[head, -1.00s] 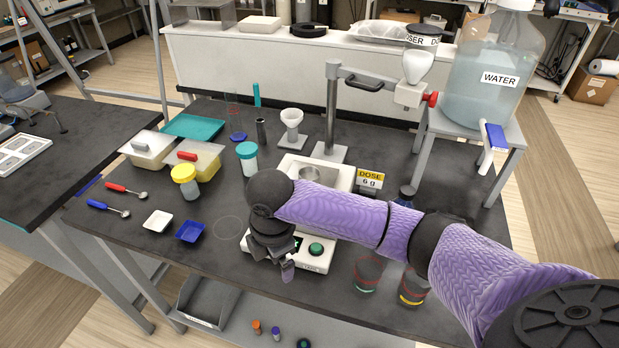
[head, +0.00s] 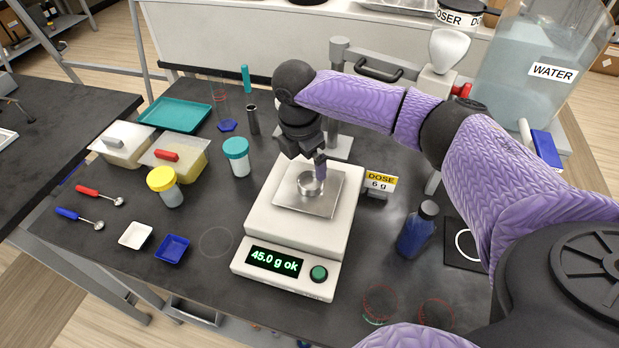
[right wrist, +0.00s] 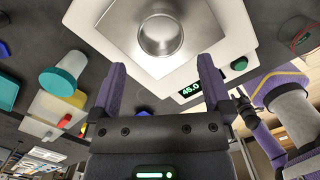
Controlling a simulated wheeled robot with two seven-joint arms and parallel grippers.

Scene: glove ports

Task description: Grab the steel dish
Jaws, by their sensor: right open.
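The steel dish (head: 308,186) is a small round metal cup standing on the square steel pan (head: 325,204) of the white balance (head: 290,232). The balance display reads 45.0 g ok. My right gripper (head: 314,168) is just above and behind the dish, partly covering it in the head view. In the right wrist view the dish (right wrist: 160,36) lies ahead of the open jaws (right wrist: 160,72), centred between the two purple fingers, with nothing held. The dish looks apart from both fingers.
A DOSE 6 g sign (head: 381,183) and a blue bottle (head: 416,232) stand right of the balance. A teal-lidded jar (head: 237,158) and a yellow-lidded jar (head: 165,187) stand left. A blue tray (head: 172,249) lies front left. A stand rises behind the balance.

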